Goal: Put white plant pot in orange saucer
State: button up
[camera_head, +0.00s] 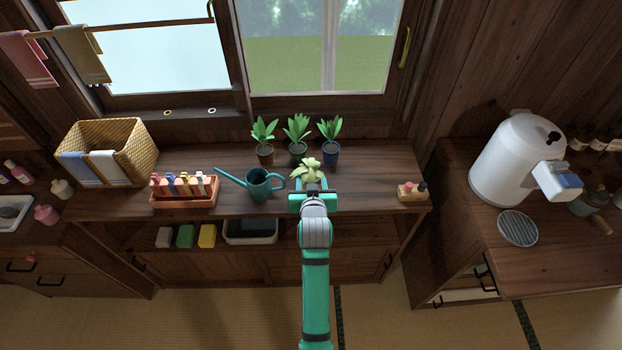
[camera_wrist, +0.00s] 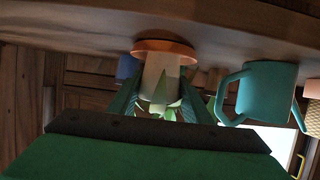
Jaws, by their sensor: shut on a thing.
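The white plant pot (camera_wrist: 157,76) is between the two fingers of my gripper (camera_wrist: 162,92) in the wrist view, which shows the scene upside down. Its pale green leaves (camera_wrist: 162,100) also show in the head view (camera_head: 306,170). My gripper (camera_head: 313,190) is shut on the pot at the front middle of the wooden counter. The orange saucer (camera_wrist: 165,46) lies on the counter at the pot's base. The pot's bottom meets the saucer's rim in the picture; I cannot tell if it rests fully inside. In the head view, my gripper hides the pot and saucer.
A teal watering can (camera_head: 257,187) stands close left of my gripper. Several potted plants (camera_head: 297,150) stand behind it. A planter of colored items (camera_head: 184,190) and a wicker basket (camera_head: 130,142) are further left. A small wooden stand (camera_head: 412,191) is right, with clear counter between.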

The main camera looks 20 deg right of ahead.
jog(key=o, duration=1.2)
jog(key=shift+f, duration=0.1)
jog(key=v, duration=1.2)
jog(key=s+a+f+n+y, duration=0.1)
jog(key=s+a+f, duration=0.2)
jog(key=s, duration=0.3)
jog(key=s+a+f+t, duration=0.1)
jog(key=s+a+f, duration=0.1)
jog(key=s+a, duration=0.25)
jog(key=s+a+f+n+y, duration=0.1)
jog(key=s+a+f, duration=0.15)
jog(key=s, duration=0.35)
jog(key=s+a+r+y, duration=0.1)
jog(key=s+a+r, duration=0.1)
jog(key=s, duration=0.7)
jog(key=s+a+r+n+t, duration=0.1)
jog(key=s+a, duration=0.3)
jog(key=s, duration=0.5)
jog(key=shift+r+y, duration=0.4)
jog(key=shift+r, duration=0.4)
